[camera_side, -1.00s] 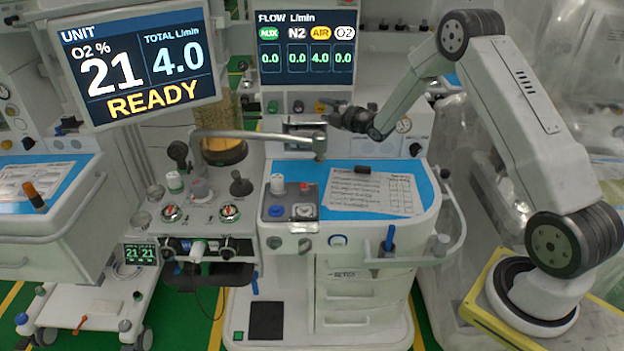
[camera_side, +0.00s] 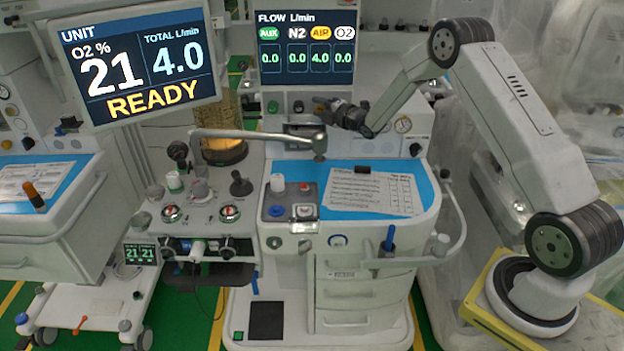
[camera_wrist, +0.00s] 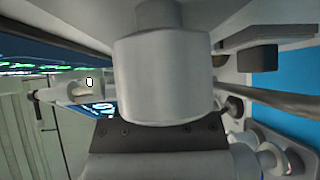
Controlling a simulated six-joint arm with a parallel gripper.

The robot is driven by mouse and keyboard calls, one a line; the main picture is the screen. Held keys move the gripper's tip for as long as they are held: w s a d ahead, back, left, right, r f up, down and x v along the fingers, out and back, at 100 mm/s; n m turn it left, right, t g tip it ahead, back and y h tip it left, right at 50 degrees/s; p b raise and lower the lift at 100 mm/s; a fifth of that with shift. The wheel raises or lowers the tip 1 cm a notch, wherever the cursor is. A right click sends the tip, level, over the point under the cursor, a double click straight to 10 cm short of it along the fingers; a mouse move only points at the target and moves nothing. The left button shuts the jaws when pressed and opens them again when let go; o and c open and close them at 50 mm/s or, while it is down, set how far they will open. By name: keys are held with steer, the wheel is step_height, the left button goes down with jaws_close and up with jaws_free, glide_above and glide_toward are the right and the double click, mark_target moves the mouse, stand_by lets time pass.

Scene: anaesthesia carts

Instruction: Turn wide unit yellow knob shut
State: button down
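The wide unit's flow screen (camera_side: 307,48) reads 4.0 under the yellow AIR label and 0.0 under AUX, N2 and O2. A row of knobs sits below it, with a green knob (camera_side: 272,107) at left and a grey knob (camera_side: 298,107) beside it. My dark gripper (camera_side: 320,107) is at the right part of this row, where it covers the yellow knob's place. I cannot tell whether it touches the knob or how its fingers stand. In the wrist view a large grey cylinder fills the middle, and no yellow knob can be made out.
A metal arm (camera_side: 255,134) crosses just below the knob row. The blue worktop (camera_side: 427,185) holds a paper sheet (camera_side: 372,192) and a small control box (camera_side: 290,200). A large READY monitor (camera_side: 135,62) hangs at left.

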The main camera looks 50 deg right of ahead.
steer(key=shift+m+t, duration=1.1)
steer(key=c, duration=0.5)
jaws_free()
steer(key=shift+c, duration=0.2)
steer(key=shift+s, duration=0.15)
steer(key=s, duration=0.7)
steer(key=shift+s+f, duration=0.3)
steer(key=shift+f, duration=0.1)
